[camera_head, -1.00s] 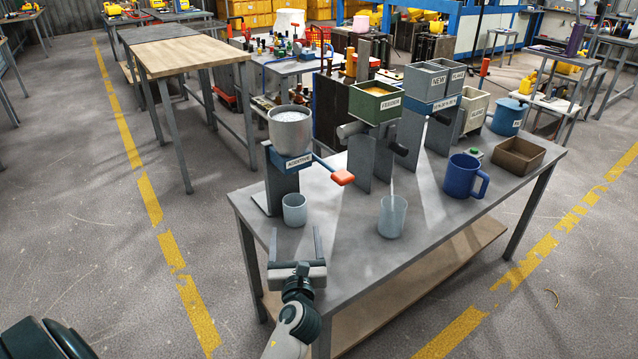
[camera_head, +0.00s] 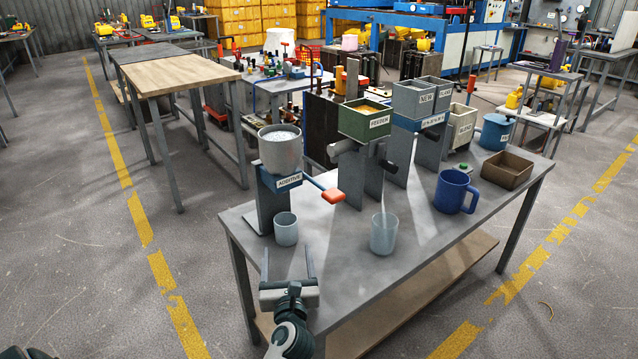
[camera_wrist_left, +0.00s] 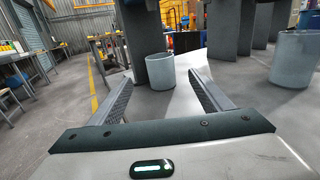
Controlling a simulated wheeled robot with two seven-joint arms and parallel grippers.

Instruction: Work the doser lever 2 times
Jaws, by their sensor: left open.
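The doser, labelled ADDITIVE (camera_head: 289,182), stands at the near left end of the grey table, with a metal hopper (camera_head: 281,152) of pale granules on top. The lever is not visible in the left wrist view. My right gripper is not in view.
The FEEDER box (camera_head: 366,121) stands right of the doser, with a second translucent cup (camera_head: 384,234) in front. A blue mug (camera_head: 454,191), a brown tray (camera_head: 507,168) and a blue pot (camera_head: 496,132) are farther right. The front middle of the table (camera_head: 345,272) is bare.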

